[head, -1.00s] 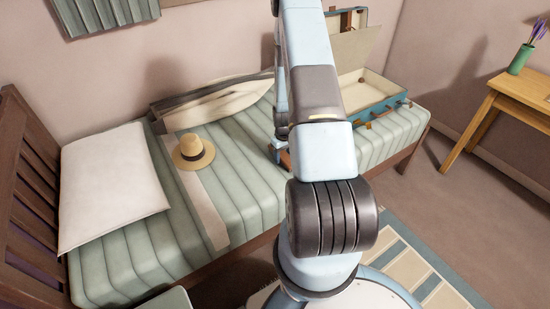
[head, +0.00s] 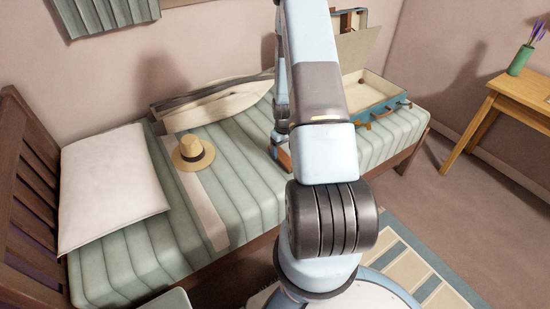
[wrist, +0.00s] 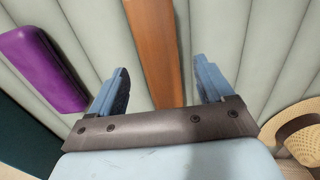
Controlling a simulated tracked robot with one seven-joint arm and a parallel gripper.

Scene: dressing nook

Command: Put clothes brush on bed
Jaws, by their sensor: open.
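A long brown wooden piece (wrist: 155,45), which looks like the clothes brush, lies on the striped bed cover in the wrist view. No bristles show. My gripper (wrist: 160,82) is open, with one finger on each side of the brown piece and nothing clamped. In the head view, a bit of brown (head: 285,157) shows beside my arm, which hides most of that spot. The bed (head: 140,255) has a pale green striped cover.
A purple item (wrist: 42,70) lies left of my gripper in the wrist view. A straw hat (head: 192,153) is on the bed, with a white pillow (head: 108,188) at left. An open blue suitcase (head: 385,108) stands at the bed's right end. A wooden table (head: 515,98) is far right.

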